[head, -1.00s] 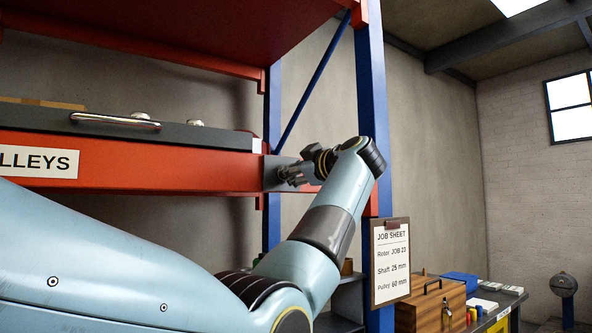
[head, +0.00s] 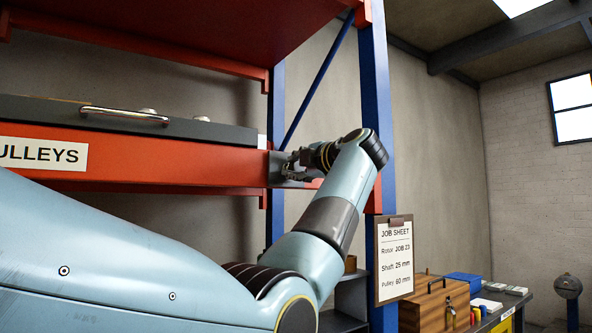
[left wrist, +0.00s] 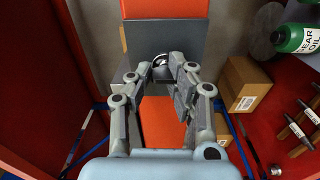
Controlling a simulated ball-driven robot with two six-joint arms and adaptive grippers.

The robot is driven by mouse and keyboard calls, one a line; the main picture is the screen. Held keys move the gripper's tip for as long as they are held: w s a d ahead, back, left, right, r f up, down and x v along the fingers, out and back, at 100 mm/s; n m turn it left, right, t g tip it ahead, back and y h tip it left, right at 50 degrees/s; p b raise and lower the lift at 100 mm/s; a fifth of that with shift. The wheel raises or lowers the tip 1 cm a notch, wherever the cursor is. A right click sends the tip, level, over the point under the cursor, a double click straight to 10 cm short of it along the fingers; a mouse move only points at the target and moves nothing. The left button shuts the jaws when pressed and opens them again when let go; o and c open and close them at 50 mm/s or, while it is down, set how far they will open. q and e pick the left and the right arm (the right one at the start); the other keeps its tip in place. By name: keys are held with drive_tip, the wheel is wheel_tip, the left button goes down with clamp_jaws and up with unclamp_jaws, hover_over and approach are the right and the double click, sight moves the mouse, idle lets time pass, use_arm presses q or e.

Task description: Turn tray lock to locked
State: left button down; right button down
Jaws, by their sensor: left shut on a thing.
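The tray lock shows in the left wrist view as a small shiny metal turn-piece (left wrist: 160,69) at a grey plate (left wrist: 150,36). In the head view the grey plate (head: 275,160) sits at the right end of the red shelf beam. My left gripper (head: 287,167) is at this plate, and in the left wrist view its fingertips (left wrist: 167,66) are shut on the metal piece, partly hiding it. I cannot read which way the lock is turned. The dark tray (head: 200,131) with a chrome handle (head: 124,115) rests above the beam. My right gripper is not in view.
The red beam (head: 140,158) carries a PULLEYS label (head: 42,152). A blue upright (head: 374,90) stands right of my wrist, with a job sheet (head: 395,262) hanging on it. Cardboard boxes (left wrist: 245,85) and a green oil bottle (left wrist: 297,38) show in the left wrist view.

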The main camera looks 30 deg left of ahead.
use_arm(q)
drive_tip(key=shift+d+f+n, duration=0.1)
drive_tip(key=shift+f+n, duration=0.3)
drive_tip(key=shift+f, duration=0.35)
drive_tip(key=c, duration=1)
unclamp_jaws()
drive_tip(key=shift+r, duration=0.25)
drive_tip(key=shift+r, duration=0.1)
drive_tip(key=v, duration=1.2)
drive_tip(key=shift+w, duration=0.1)
